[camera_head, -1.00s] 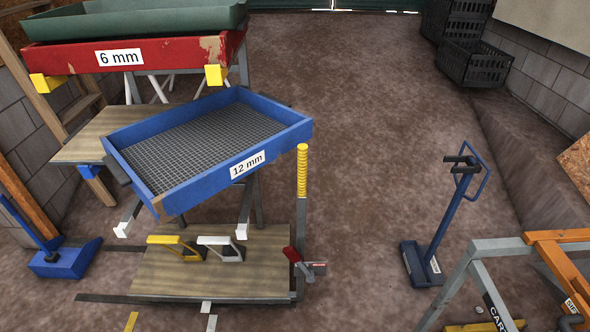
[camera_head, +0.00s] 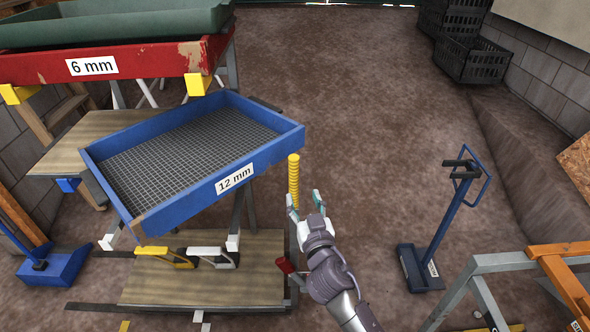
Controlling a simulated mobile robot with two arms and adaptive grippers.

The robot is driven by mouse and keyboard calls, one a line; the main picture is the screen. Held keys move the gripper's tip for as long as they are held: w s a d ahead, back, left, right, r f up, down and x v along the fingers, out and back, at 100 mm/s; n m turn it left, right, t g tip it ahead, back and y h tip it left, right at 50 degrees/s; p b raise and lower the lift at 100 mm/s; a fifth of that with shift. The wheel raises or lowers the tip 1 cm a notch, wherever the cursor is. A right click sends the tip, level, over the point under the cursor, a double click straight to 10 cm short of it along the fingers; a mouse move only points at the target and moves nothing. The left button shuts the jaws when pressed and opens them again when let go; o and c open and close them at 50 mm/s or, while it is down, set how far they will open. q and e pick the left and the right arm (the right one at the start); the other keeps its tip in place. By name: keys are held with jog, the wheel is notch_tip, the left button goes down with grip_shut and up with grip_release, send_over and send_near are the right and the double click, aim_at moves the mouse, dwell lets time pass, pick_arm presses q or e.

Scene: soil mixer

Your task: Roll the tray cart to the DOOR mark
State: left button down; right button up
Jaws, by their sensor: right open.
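A low cart with a wooden deck (camera_head: 260,270) stands at lower centre, and I take it for the tray cart. Its upright post bears a ribbed yellow grip (camera_head: 294,180) at the right side. A red lever (camera_head: 285,265) sits lower on the post. A blue sieve tray marked 12 mm (camera_head: 215,188) is tilted above the deck. My right gripper (camera_head: 304,201) is open and empty, with its fingertips by the lower end of the yellow grip; I cannot tell whether they touch. It hides part of the post. My left gripper is out of view. No DOOR mark is readable.
A red 6 mm tray (camera_head: 130,62) with a green tray on it stands at upper left. A blue handled stand (camera_head: 440,225) and a grey-orange frame (camera_head: 500,265) are at right. Black crates (camera_head: 475,60) stand at the back right. The middle floor is clear.

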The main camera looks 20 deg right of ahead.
aim_at(295, 176)
jog(key=w, duration=0.7)
jog(key=w+d, duration=0.1)
jog(key=w, duration=0.3)
jog(key=shift+w+p, duration=0.25)
jog(key=shift+p, duration=0.05)
jog(key=shift+f, duration=0.1)
grip_shut()
